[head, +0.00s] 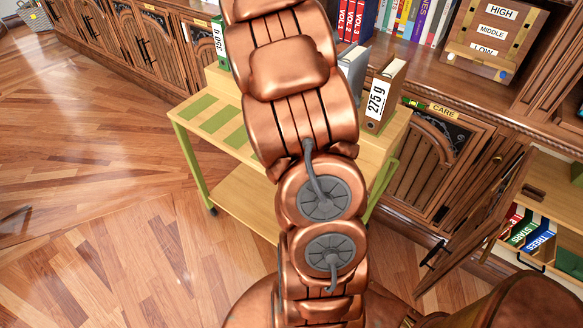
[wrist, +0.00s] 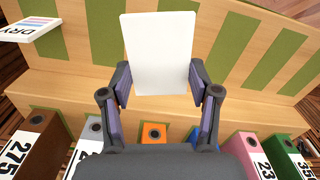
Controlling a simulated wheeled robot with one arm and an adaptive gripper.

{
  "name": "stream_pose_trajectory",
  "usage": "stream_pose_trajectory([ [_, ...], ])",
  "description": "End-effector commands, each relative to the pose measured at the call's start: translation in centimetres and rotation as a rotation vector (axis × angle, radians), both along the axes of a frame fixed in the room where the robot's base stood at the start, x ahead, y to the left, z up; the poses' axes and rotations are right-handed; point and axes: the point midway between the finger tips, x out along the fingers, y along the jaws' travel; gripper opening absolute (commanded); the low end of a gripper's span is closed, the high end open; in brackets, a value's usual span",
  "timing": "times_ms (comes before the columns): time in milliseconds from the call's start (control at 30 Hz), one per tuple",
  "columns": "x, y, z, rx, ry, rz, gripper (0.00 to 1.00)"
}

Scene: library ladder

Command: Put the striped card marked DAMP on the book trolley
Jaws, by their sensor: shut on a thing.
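My gripper (wrist: 159,84) is shut on a white card (wrist: 160,48), its fingers on the card's two side edges. The card's face towards the wrist camera is blank, so I cannot read any stripes or word on it. The card is over the book trolley's green-striped wooden top (wrist: 262,62); I cannot tell whether it touches it. In the head view, the book trolley (head: 240,185) stands before the shelves, partly hidden by my arm. My gripper and the card are hidden in the head view.
A card marked DRY (wrist: 30,28) is at the wrist view's upper left. Several labelled binders line the near side, including one marked 275 (wrist: 30,145), also in the head view (head: 385,95). A cabinet door (head: 475,225) stands open at right. Floor at left is clear.

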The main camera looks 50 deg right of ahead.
Motion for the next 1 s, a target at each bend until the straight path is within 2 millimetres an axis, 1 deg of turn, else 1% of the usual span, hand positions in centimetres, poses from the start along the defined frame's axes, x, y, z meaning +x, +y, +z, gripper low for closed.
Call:
stream_pose_trajectory([
  [33, -0.9, -1.0, -1.5, -0.001, -0.001, -0.049, 0.45],
  [200, -3.2, -3.2, -2.7, 0.000, -0.001, -0.173, 0.45],
  [300, -4.0, -3.8, -3.0, 0.000, -0.001, -0.213, 0.45],
  [433, -4.4, -4.1, -3.3, 0.000, -0.001, -0.233, 0.45],
  [533, -4.3, -4.2, -4.2, 0.000, -0.001, -0.235, 0.45],
  [800, -4.5, -4.1, -8.5, 0.003, 0.003, -0.233, 0.45],
  [1000, -4.3, -4.1, -10.1, 0.000, -0.001, -0.233, 0.45],
])
